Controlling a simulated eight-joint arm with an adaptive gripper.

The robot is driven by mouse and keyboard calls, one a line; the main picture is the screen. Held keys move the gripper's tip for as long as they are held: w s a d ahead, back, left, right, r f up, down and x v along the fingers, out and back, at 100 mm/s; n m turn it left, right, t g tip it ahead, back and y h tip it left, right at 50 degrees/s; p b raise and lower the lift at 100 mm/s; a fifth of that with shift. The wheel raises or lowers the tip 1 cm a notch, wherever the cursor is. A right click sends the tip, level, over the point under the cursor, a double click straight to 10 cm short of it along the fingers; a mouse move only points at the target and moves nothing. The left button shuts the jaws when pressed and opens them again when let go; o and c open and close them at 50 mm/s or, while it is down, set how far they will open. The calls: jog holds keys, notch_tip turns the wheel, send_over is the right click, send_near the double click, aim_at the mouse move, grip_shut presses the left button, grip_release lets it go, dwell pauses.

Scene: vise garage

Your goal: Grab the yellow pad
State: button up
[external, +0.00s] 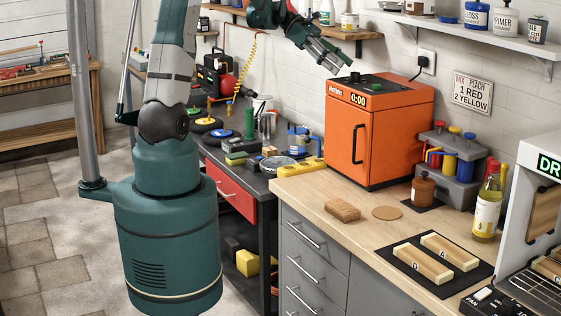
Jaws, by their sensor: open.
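My gripper (335,62) is open and empty, high above the orange cabinet (366,135), near the wall. Several round dark pads with coloured centres lie on the dark bench at the left. The middle one has a yellowish centre and looks like the yellow pad (205,122). A pad with a blue centre (221,133) lies in front of it, and one with a green centre (197,113) lies behind it. My gripper is far to the right of these pads and higher, touching none of them. They are small here, and my arm stands close to their left side.
A red-and-black machine (219,77) stands behind the pads. Jars and a blue-handled jug (298,140) stand to their right. A yellow bar (300,168) lies by the wooden counter (320,197). Wall shelves (350,31) are close to my gripper.

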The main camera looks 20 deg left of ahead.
jog(key=w+a+f+n+t+y+b, duration=0.1)
jog(key=w+a+f+n+t+y, duration=0.3)
jog(key=w+a+f, duration=0.75)
jog(key=w+f+m+y+b, duration=0.2)
jog(key=w+f, duration=0.1)
jog(key=f, duration=0.5)
jog(key=w+f+m+y+b, duration=0.2)
jog(key=w+f+m+b, duration=0.1)
jog(key=f, duration=0.6)
jog(key=w+f+m+g+y+b, duration=0.1)
jog(key=w+f+m+y+b, duration=0.2)
jog(key=f, duration=0.5)
jog(key=shift+w+a+f, duration=0.2)
jog(key=shift+w+f, duration=0.05)
jog(key=shift+w, duration=0.15)
jog(key=shift+f, duration=1.3)
jog(key=shift+f, duration=2.6)
jog(key=shift+c, duration=0.7)
